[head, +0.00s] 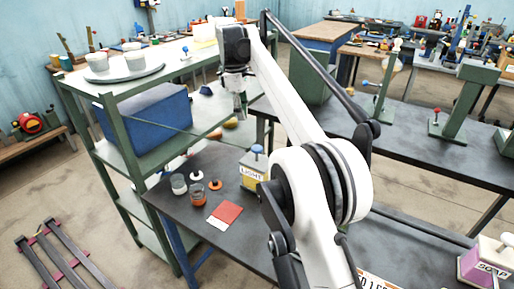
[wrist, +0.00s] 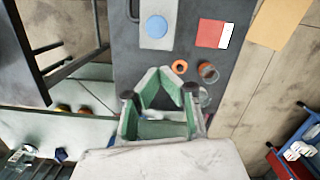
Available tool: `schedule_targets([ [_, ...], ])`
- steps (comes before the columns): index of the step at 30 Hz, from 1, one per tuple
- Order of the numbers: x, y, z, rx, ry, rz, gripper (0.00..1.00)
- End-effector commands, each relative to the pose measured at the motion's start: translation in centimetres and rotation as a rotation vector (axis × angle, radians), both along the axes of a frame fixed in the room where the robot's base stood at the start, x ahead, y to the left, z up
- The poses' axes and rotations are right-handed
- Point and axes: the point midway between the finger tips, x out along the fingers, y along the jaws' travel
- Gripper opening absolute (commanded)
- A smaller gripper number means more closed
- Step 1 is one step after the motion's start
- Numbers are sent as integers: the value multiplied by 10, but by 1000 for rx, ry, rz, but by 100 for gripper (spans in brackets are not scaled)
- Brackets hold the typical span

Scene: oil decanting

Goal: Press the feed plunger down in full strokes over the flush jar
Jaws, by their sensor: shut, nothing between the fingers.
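A tin labelled LIGHT (head: 253,172) stands on the dark bench, with a blue plunger knob (head: 257,150) on top; the knob shows from above in the wrist view (wrist: 155,26). A clear jar (head: 179,185) and a jar with orange contents (head: 197,195) stand left of the tin. I cannot tell which is the flush jar. The orange jar also shows in the wrist view (wrist: 208,73); the clear one is partly hidden behind my gripper. My gripper (head: 240,114) is shut and empty, pointing down, above and apart from the tin and jars. Its green fingers fill the wrist view's middle (wrist: 169,76).
A green shelf (head: 125,150) with a blue bin (head: 147,122) stands to the left. A SOAP dispenser (head: 487,262) stands at lower right.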

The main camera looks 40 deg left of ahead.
Motion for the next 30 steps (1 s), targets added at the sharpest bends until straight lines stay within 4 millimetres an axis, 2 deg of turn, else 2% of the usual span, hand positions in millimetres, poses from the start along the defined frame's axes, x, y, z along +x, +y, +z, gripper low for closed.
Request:
schedule_targets([
  [20,4,-3,1,0,0,0,0],
  [30,12,-23,-14,-1,0,-1,0],
])
